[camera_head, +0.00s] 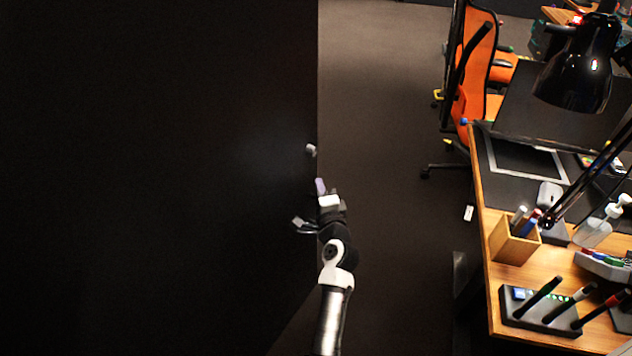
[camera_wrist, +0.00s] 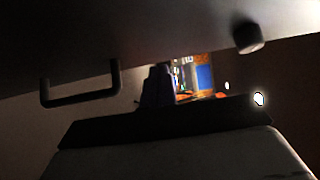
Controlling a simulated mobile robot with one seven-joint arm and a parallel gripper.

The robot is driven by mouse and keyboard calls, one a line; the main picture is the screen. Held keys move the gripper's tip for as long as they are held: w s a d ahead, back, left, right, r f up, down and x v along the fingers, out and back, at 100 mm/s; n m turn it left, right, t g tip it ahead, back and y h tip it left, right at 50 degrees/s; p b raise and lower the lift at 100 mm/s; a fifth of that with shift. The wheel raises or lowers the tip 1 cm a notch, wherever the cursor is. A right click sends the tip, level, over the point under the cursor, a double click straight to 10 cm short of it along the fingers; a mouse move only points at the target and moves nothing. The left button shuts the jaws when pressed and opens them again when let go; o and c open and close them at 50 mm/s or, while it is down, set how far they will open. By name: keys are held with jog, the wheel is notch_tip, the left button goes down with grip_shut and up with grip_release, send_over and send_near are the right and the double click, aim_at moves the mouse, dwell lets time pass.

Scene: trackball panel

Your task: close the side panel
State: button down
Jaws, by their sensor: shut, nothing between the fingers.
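A large dark panel (camera_head: 170,180), which looks like the side panel, fills the left of the head view. It stands upright, and its right edge runs beside my arm. A small grey knob (camera_head: 311,150) sits at this edge, just beyond my gripper (camera_head: 320,187). My gripper is shut and empty, at the panel's edge. I cannot tell whether it touches. In the wrist view, a panel surface (camera_wrist: 160,35) spans the top with a bar handle (camera_wrist: 80,98) at left and a round knob (camera_wrist: 248,37) at right. The gripper fingers (camera_wrist: 158,86) are dark, below that surface.
A wooden desk (camera_head: 480,215) stands at right with a pen box (camera_head: 514,240), a pen stand (camera_head: 540,312) and a black lamp (camera_head: 580,70). An orange chair (camera_head: 473,75) stands behind it. Dark floor (camera_head: 385,180) is clear between panel and desk.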

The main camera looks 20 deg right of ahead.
jog(key=shift+w+a, duration=0.45)
jog(key=shift+w, duration=0.1)
